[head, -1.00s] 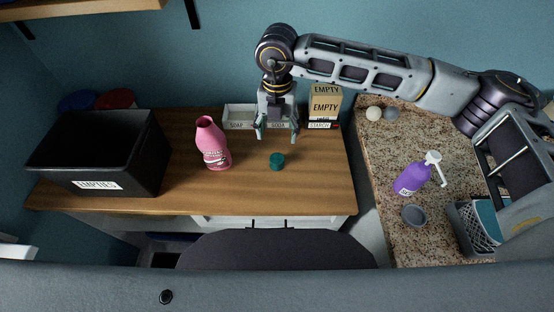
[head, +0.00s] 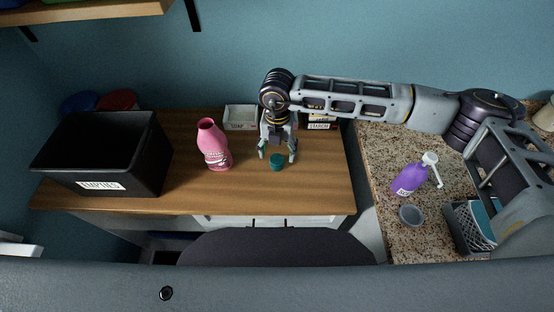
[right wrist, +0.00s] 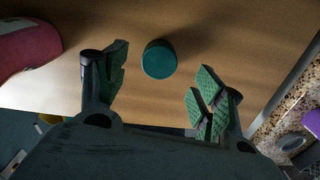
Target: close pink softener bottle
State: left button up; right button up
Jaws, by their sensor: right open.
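The pink softener bottle (head: 214,146) stands upright on the wooden table, its top open with no cap on it. A teal cap (head: 277,162) lies on the table to the right of the bottle. My right gripper (head: 277,155) is open and empty, pointing down just above and behind the cap. In the right wrist view the cap (right wrist: 158,59) shows beyond and between the two spread fingertips (right wrist: 160,85), and part of the bottle (right wrist: 27,50) shows at the left edge. My left gripper is not in view.
A black bin (head: 100,150) labelled EMPTIES stands at the table's left. A white soap box (head: 240,117) stands at the back, partly beside my arm. A purple pump bottle (head: 408,179) and a grey cup (head: 411,215) are on the speckled counter at right. The table front is clear.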

aim_at(277, 159)
jog(key=shift+f, duration=0.15)
jog(key=shift+f+p, duration=0.85)
jog(key=shift+f, duration=1.65)
jog(key=c, duration=0.7)
jog(key=shift+c, duration=0.2)
